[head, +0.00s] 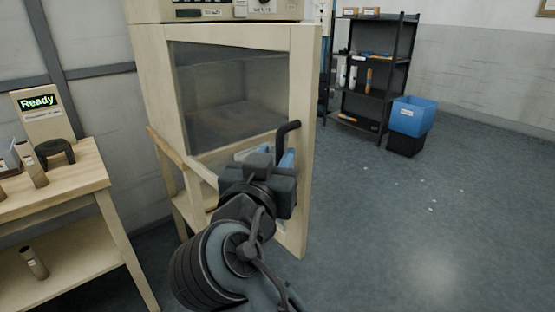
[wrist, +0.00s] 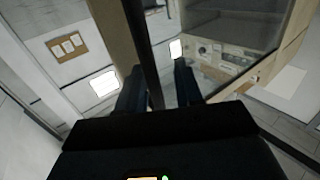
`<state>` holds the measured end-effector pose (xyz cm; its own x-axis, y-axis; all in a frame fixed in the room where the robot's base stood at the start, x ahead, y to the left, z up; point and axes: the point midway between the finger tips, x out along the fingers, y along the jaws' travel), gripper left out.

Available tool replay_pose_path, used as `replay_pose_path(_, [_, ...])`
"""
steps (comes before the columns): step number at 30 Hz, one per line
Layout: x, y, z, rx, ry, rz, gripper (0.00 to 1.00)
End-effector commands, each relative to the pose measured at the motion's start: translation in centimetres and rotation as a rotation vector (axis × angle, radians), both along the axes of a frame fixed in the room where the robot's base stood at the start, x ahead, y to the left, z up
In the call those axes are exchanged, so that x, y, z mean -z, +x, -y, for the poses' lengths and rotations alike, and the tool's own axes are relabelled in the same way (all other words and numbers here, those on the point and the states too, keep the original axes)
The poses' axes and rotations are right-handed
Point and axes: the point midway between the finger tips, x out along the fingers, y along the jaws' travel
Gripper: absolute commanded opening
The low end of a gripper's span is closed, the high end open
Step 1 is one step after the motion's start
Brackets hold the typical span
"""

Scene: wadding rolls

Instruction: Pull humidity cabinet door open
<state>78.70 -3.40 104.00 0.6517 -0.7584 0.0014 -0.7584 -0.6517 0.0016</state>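The humidity cabinet (head: 155,70) is cream, with a large glass-fronted door (head: 304,110) facing me. The door is hard to judge as shut or ajar. A black bar handle (head: 291,127) stands near the door's right side; its lower part is hidden behind my gripper (head: 283,162). In the wrist view, the dark handle bar (wrist: 139,45) runs down between the two fingers of my gripper (wrist: 158,88). It is close to the left finger, with a gap to the right finger. The fingers look open around the handle.
A wooden bench (head: 75,185) with a "Ready" display (head: 40,113) and cardboard rolls stands at left. A black shelf (head: 372,75) and a blue bin (head: 413,115) stand at the back right.

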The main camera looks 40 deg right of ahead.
Motion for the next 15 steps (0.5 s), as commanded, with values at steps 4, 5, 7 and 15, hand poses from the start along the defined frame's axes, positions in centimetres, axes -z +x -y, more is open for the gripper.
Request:
replay_pose_path(4, [0.0,-0.1,0.1,0.003,0.001,-0.001,0.35])
replay_pose_path(5, [0.0,-0.1,0.1,0.004,0.001,-0.001,0.35])
replay_pose_path(7, [0.1,-0.2,0.0,0.004,0.001,-0.001,0.35])
replay_pose_path(15, [0.2,-2.5,-2.9,0.000,0.001,-0.001,0.35])
